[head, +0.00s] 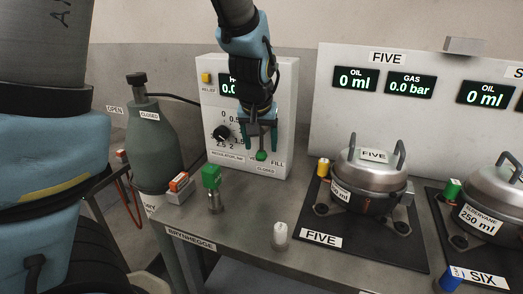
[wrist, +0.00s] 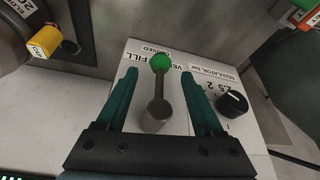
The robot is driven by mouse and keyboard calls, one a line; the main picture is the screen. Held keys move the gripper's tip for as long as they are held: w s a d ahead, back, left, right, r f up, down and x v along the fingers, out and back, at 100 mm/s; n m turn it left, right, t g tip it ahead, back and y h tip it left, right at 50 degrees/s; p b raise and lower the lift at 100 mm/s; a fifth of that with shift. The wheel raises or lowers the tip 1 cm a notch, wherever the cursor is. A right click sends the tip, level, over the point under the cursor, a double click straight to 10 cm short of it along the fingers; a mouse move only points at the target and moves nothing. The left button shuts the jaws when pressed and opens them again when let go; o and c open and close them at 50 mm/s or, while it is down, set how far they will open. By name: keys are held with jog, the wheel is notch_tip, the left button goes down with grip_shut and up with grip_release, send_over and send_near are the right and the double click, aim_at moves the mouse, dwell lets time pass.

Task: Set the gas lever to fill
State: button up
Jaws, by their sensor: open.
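The gas lever (head: 261,156) is a grey arm with a green ball tip on the white regulator panel (head: 213,130). In the wrist view the lever (wrist: 157,95) runs from its grey pivot to the green ball, which points at the CLOSED label. The FILL label (head: 277,163) is to the right of the ball in the head view. The VENT label is partly hidden. My gripper (head: 261,145) is open in front of the panel. In the wrist view its teal fingers (wrist: 158,78) are on either side of the lever, with gaps on both sides.
A black regulator knob (head: 221,132) is left of the lever. A compressor (head: 372,175) marked FIVE sits on a dark mat to the right. A grey cylinder (head: 153,150) is at left.

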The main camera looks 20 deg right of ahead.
aim_at(261, 146)
jog(key=shift+x, duration=1.6)
grip_shut()
